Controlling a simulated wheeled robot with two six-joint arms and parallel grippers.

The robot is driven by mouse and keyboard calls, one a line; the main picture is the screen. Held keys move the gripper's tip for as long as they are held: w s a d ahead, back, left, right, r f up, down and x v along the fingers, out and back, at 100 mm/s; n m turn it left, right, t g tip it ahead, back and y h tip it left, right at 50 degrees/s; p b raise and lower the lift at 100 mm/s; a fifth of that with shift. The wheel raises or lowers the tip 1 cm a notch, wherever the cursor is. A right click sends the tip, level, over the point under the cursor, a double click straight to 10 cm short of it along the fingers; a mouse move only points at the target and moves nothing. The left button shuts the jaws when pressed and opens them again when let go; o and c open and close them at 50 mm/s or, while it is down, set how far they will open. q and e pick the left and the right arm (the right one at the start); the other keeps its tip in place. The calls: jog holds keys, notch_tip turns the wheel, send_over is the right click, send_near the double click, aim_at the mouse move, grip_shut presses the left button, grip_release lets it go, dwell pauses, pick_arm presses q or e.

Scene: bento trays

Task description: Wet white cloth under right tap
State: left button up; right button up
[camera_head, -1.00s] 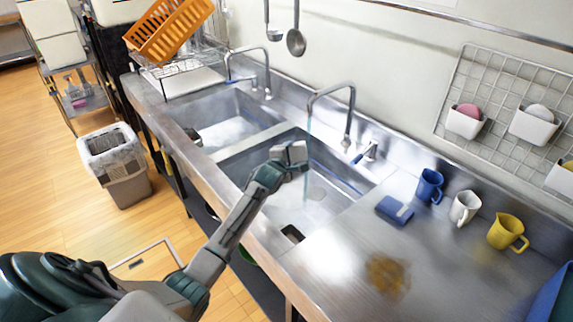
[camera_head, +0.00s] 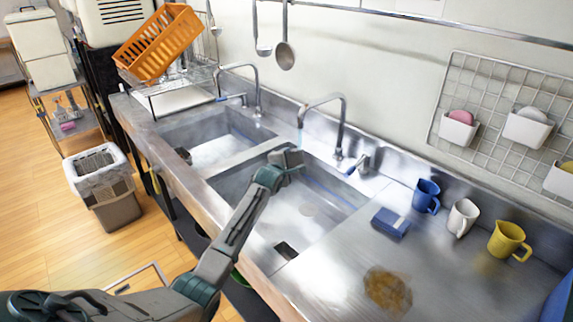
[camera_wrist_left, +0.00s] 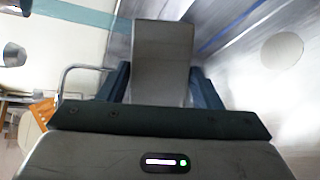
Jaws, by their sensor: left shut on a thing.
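The right tap (camera_head: 342,120) arches over the right basin (camera_head: 325,222). A faint bluish streak, seemingly water, hangs below its spout. My left gripper (camera_head: 287,158) is over this basin, just below the spout. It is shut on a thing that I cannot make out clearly. In the left wrist view a grey slab stands between the dark parts of my left gripper (camera_wrist_left: 162,60). No white cloth can be told apart in either view; the gripper may hide it. My right gripper is out of view.
The left tap (camera_head: 258,90) stands at the left basin (camera_head: 215,135).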

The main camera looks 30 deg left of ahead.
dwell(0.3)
pick_arm(q)
jog(key=s+d+p, duration=0.1)
jog(key=s+p, duration=0.4)
jog(key=s, duration=0.3)
jog(key=shift+d, duration=0.2)
jog(key=shift+w, duration=0.1)
dwell(0.4)
dwell(0.9)
jog(key=s+d+r+p, duration=0.1)
jog(key=s+r+p, duration=0.3)
jog(key=s+p, duration=0.1)
dwell(0.4)
